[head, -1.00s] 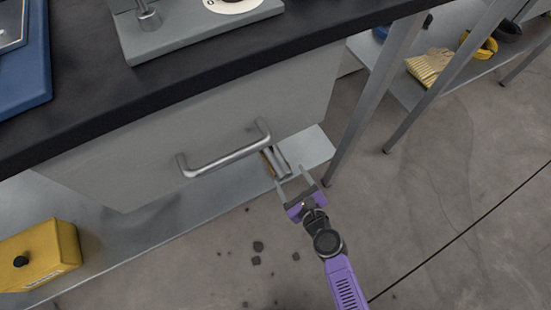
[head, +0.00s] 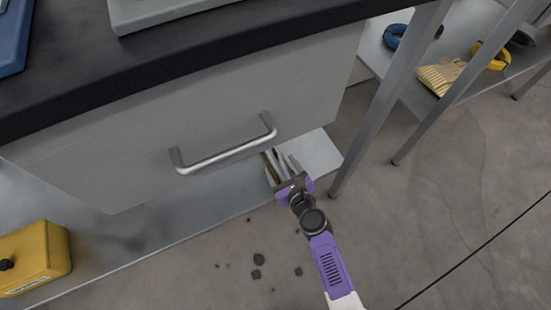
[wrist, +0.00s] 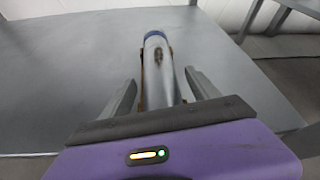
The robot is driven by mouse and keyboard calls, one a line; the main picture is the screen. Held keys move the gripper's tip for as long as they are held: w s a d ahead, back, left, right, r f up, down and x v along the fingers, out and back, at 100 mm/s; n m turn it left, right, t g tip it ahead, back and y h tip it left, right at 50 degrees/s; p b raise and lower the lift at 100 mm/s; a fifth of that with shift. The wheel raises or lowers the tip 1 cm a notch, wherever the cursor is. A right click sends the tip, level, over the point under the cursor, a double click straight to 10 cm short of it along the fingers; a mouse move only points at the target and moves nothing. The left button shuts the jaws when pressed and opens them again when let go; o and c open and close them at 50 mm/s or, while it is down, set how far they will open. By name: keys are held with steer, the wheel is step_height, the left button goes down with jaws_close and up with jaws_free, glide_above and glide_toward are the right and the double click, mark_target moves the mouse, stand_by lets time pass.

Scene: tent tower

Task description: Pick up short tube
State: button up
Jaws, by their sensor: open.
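A short metal tube (wrist: 158,72) with a blue band at its far end lies on the grey lower shelf (wrist: 60,85), pointing away from me in the wrist view. A brown strip shows along its sides. In the head view the tube (head: 281,160) is partly hidden by my gripper and the drawer front. My gripper (wrist: 160,90) is open, with one finger on each side of the tube's near part and visible gaps between. The gripper (head: 281,169) also shows in the head view, low over the shelf's front edge.
A drawer front with a metal handle (head: 225,150) overhangs the shelf just left of my gripper. A table leg (head: 385,100) stands to the right. A yellow box (head: 35,260) sits on the shelf at far left. Gloves (head: 440,76) lie on another shelf.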

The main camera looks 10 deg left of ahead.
jaws_close()
steer(key=shift+r, duration=0.1)
stand_by(0.3)
